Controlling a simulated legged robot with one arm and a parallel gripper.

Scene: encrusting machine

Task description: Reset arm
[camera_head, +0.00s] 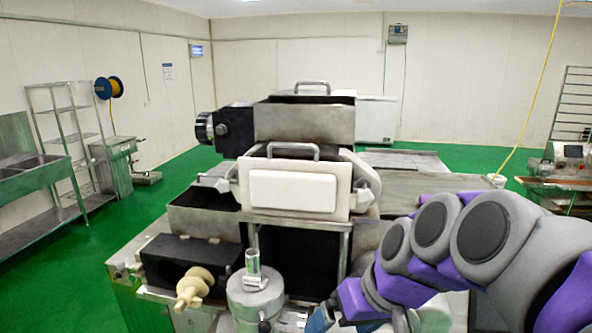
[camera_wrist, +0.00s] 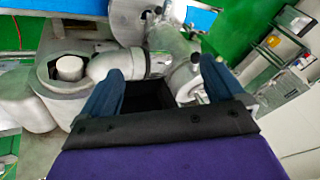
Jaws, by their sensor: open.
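My gripper (camera_wrist: 160,86) shows in the wrist view with its two blue fingers spread wide apart. No object is held between them. Beyond the fingers are grey metal cylinders and fittings (camera_wrist: 117,64) of the machine; whether a finger touches them I cannot tell. In the head view my grey and purple arm reaches in from the right, bent down toward the front of the encrusting machine (camera_head: 305,123). A blue part of my gripper (camera_head: 320,320) shows at the bottom edge, right of the upright metal nozzle part (camera_head: 253,282); the rest is cut off.
A cream knobbed part (camera_head: 194,287) sticks out of a black block at the machine's front left. A sink (camera_head: 30,170) and shelf rack (camera_head: 70,125) stand along the left wall. Flat metal tops (camera_head: 405,180) lie right of the hoppers. Green floor (camera_head: 80,270) is clear at left.

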